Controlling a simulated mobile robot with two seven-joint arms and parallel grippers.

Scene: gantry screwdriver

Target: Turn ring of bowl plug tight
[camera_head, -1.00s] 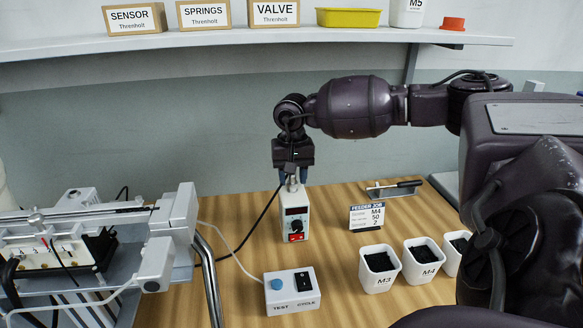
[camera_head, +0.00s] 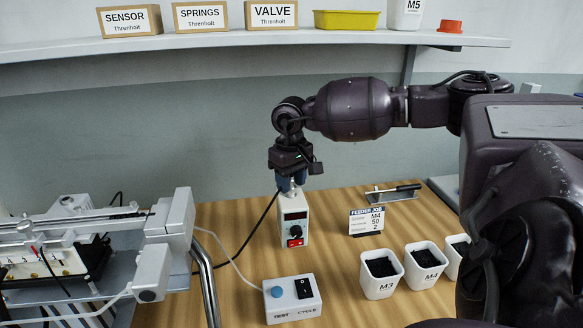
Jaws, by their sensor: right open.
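The feeder controller box (camera_head: 294,222) is white with a dark display and a red switch, and stands upright on the bench. The bowl plug and its ring are at the box's top, between or just behind my fingertips, and I cannot make out the ring clearly. My right gripper (camera_head: 291,187) points down at the top of the box, open, with its blue fingers on either side of the plug. Whether the fingers touch the ring I cannot tell. A black cable (camera_head: 262,220) runs down from the plug area to the left. My left gripper is out of view.
A TEST/CYCLE button box (camera_head: 293,312) stands in front. White bins marked M3 (camera_head: 380,288) and M4 (camera_head: 426,280), a job card (camera_head: 366,221) and a dark-handled tool (camera_head: 394,192) are at right. A gantry machine (camera_head: 165,235) fills the left. A shelf (camera_head: 330,37) runs above.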

